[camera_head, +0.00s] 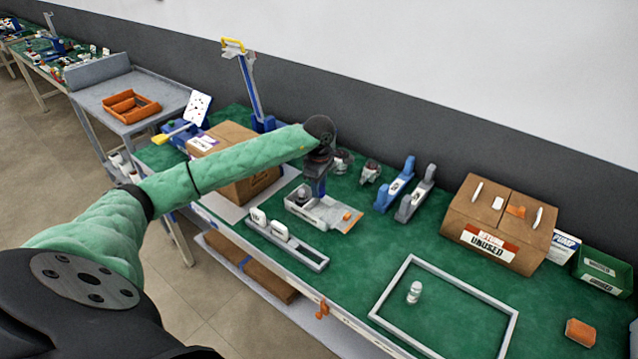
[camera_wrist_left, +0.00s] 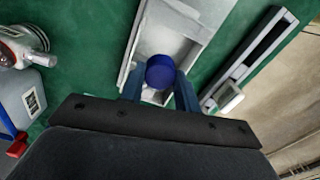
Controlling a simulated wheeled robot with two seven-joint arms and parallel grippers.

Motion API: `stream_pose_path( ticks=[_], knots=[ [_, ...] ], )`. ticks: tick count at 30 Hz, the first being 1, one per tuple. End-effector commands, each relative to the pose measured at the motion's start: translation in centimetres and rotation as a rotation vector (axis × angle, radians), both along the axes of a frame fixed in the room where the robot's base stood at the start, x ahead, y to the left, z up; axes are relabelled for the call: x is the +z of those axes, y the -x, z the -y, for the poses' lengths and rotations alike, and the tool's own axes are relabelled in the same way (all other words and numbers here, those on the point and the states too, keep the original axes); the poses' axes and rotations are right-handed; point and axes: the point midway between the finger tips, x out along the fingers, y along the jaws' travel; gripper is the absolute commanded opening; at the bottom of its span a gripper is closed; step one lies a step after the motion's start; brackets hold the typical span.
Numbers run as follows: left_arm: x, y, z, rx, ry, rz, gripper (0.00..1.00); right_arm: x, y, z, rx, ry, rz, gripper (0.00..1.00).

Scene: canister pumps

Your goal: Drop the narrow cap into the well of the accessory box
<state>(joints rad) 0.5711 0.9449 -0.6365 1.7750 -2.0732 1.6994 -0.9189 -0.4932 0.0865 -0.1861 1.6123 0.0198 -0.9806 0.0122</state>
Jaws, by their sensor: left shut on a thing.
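My left gripper (camera_head: 316,192) points down over the grey accessory box (camera_head: 333,222) on the green bench. In the left wrist view its fingers (camera_wrist_left: 159,90) are shut on a round blue cap (camera_wrist_left: 161,70), which I take to be the narrow cap. The cap is over the box (camera_wrist_left: 188,22), in front of a pale well area (camera_wrist_left: 168,38). I cannot tell how high the cap is above the well floor. In the head view the cap cannot be made out clearly at the gripper. My right gripper is not in view.
A long grey rack (camera_head: 300,252) with white pieces lies in front of the box. A cardboard box (camera_head: 240,185) stands left, behind my arm. Blue and grey stands (camera_head: 395,188) are to the right. A grey frame (camera_head: 400,278) encloses a small white bottle (camera_head: 414,292).

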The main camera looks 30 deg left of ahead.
Motion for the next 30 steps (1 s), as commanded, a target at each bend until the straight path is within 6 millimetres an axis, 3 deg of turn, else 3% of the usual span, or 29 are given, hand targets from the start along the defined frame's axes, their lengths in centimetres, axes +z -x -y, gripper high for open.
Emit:
stream_pose_path(
  ticks=[10, 22, 23, 26, 30],
  knots=[
    [-3.7, 0.1, 0.1, 0.0, 0.001, -0.004, 0.11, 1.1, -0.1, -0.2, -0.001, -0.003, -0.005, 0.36],
    [-4.5, 0.0, 0.0, 0.001, 0.0, -0.001, 0.11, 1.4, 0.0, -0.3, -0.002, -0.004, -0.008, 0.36],
    [-4.5, 0.0, 0.0, 0.001, 0.0, -0.001, 0.36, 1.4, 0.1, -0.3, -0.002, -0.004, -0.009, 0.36],
    [-4.5, 0.1, 0.0, 0.001, 0.0, -0.001, 0.55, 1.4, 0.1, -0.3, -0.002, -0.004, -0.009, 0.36],
    [-4.5, 0.1, 0.0, 0.001, 0.0, -0.001, 0.57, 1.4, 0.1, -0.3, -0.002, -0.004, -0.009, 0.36]
  ],
)
